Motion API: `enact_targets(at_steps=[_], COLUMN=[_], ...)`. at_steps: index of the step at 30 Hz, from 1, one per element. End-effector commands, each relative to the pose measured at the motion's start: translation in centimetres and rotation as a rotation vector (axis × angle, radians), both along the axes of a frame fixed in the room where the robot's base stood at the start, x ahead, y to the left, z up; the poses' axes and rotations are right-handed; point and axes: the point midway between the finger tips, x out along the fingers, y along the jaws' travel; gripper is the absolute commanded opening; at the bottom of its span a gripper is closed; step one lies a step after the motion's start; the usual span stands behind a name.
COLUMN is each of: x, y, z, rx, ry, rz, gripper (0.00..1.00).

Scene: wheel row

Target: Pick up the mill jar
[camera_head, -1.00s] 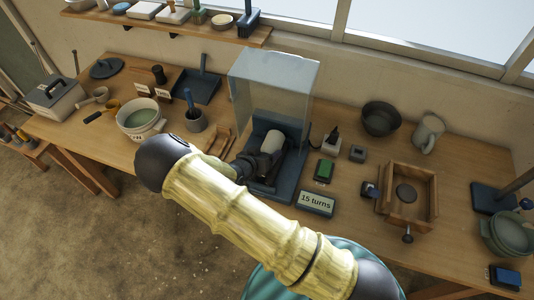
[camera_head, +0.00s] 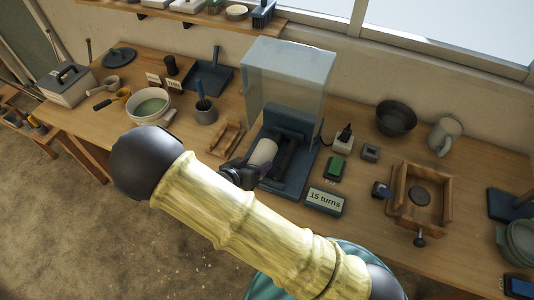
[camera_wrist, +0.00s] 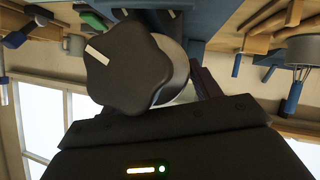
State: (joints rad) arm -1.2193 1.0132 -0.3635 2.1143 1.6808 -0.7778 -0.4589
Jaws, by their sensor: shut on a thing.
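The mill jar (camera_head: 263,152) is a pale cylinder with a dark knobbed lid, seen in the head view in front of the mill's blue base. My gripper (camera_head: 249,168) is shut on it and holds it off the dark rollers (camera_head: 287,150), which show bare to its right. In the wrist view the jar's dark lid (camera_wrist: 128,65) with a white stripe fills the upper middle, and its pale body (camera_wrist: 174,62) shows behind. The jar lies tilted. My arm and the gripper's body hide part of the grip.
A clear guard (camera_head: 288,78) stands raised behind the rollers. A "15 turns" display (camera_head: 325,200) and a green-topped block (camera_head: 335,168) are to the right. A wooden rack (camera_head: 227,139) and a grey cup (camera_head: 205,111) are to the left.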

Motion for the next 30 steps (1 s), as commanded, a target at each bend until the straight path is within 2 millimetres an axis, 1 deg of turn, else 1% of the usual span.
enact_targets(at_steps=[1,6,9,12,16,30], x=[-1.0,-3.7,-4.7,-5.3,-5.7,-5.6], y=[0.7,2.5,3.3,3.7,3.9,3.8], z=[0.0,0.0,0.1,0.1,0.2,0.2], rx=[0.000,0.000,-0.001,-0.001,-0.002,-0.002], ry=[-0.003,-0.004,-0.005,-0.005,-0.005,-0.005], rz=[0.001,-0.001,0.000,-0.001,-0.002,-0.002], gripper=[0.06,0.06,0.06,0.06,0.05,0.05])
